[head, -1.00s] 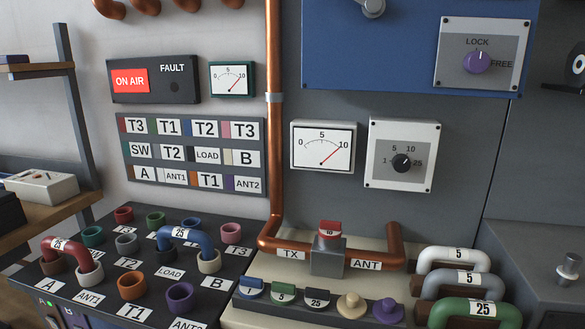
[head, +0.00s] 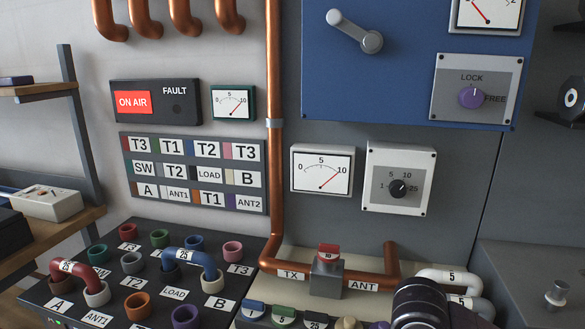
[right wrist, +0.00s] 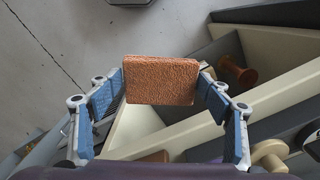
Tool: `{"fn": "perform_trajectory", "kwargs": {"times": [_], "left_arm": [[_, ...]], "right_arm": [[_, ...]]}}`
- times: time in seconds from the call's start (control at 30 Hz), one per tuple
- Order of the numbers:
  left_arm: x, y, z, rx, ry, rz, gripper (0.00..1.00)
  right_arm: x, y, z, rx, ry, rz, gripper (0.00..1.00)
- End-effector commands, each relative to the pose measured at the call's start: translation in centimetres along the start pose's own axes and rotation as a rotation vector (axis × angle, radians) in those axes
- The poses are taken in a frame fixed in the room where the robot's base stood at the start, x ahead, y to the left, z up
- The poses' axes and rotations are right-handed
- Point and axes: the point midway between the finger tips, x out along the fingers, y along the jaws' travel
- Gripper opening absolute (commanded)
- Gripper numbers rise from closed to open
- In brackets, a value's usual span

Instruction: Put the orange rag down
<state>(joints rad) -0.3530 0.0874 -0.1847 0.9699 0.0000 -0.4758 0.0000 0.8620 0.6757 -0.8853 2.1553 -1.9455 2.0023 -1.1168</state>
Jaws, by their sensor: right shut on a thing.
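The orange rag (right wrist: 160,80) is in the right wrist view, a rough-textured folded rectangle. My right gripper (right wrist: 161,76) is shut on it, with blue-padded fingers at its left and right edges. The rag is held above cream-walled open compartments and grey floor; I cannot tell how high. In the head view a dark rounded part of my right arm shows at the bottom right, and the rag is not visible there. My left gripper is in neither view.
Below the rag are a cream compartment wall (right wrist: 285,92) and a copper-coloured spool-like piece (right wrist: 237,72). The head view shows a patch panel with red (head: 80,272) and blue (head: 190,258) loops, and a copper pipe (head: 276,180). A grey surface (head: 525,270) at right looks mostly clear.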

Motion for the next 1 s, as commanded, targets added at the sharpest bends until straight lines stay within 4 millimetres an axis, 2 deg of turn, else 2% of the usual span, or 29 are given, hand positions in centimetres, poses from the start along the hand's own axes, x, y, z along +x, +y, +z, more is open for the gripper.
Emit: {"fn": "perform_trajectory", "kwargs": {"times": [0.03, 0.2, 0.43, 0.6, 0.8, 0.87, 1.0], "left_arm": [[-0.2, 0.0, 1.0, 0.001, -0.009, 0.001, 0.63], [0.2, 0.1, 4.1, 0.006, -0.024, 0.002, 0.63], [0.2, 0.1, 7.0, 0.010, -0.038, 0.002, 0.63], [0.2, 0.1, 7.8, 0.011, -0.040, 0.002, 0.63], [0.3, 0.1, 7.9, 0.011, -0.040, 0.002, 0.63], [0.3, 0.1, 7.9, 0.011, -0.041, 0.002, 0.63], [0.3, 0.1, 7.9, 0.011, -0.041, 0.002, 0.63]], "right_arm": [[-1.4, 0.4, -0.2, -0.094, 0.004, -0.001, 0.53], [-4.5, 1.6, -0.5, -0.414, 0.005, -0.001, 0.53], [-7.0, 3.1, -0.8, -0.719, 0.002, 0.001, 0.53], [-7.7, 3.5, -0.8, -0.809, 0.001, 0.000, 0.53], [-7.7, 3.5, -0.8, -0.822, -0.001, -0.001, 0.53], [-7.7, 3.1, -0.5, -0.822, -0.002, -0.004, 0.53], [-7.8, 1.2, 1.1, -0.826, -0.009, -0.016, 0.53]]}}
